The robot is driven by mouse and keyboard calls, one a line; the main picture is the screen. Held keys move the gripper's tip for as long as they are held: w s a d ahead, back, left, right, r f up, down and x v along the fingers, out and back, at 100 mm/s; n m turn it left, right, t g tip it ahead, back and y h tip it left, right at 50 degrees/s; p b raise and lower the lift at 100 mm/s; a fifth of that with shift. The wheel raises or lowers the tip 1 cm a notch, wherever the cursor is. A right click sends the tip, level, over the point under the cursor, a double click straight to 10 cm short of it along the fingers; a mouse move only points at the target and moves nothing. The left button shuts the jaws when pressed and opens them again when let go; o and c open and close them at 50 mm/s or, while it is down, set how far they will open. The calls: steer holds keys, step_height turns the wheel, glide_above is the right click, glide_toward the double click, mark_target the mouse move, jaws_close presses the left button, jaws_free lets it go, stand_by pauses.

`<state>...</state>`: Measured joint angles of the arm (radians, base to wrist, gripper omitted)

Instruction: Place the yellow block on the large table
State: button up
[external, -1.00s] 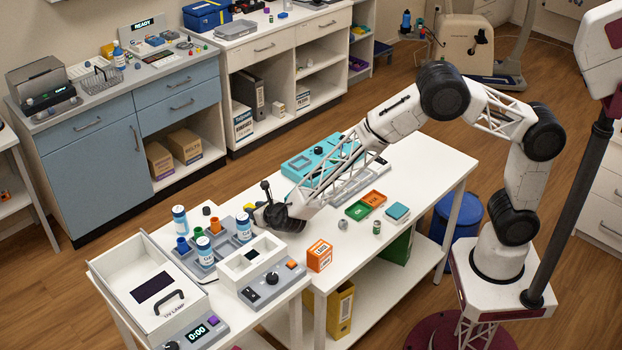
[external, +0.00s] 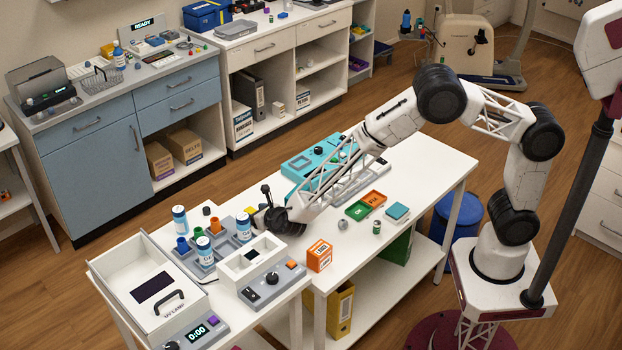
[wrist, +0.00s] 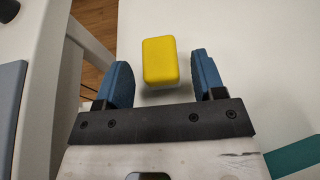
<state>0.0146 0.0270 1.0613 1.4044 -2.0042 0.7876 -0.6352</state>
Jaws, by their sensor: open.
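The yellow block (wrist: 164,62) shows in the wrist view, lying on a white surface close to an edge with floor beyond it. My gripper (wrist: 161,70) is open, its two blue fingers apart on the left and right of the block. Clear gaps show on both sides, and the block reaches a little beyond the fingertips. In the external view my gripper (external: 267,217) is low over the left end of the large white table (external: 430,165).
Left of my gripper stand a grey tray (external: 222,246) with bottles and a white open box (external: 250,262). An orange box (external: 319,255), green and orange trays (external: 358,211) and a turquoise device (external: 305,165) are on the large table. Its right end is clear.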

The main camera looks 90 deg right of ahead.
steer(key=shift+r, duration=0.1)
steer(key=shift+s+a+r, duration=0.25)
steer(key=v, duration=1.1)
steer(key=shift+s, duration=0.1)
stand_by(0.4)
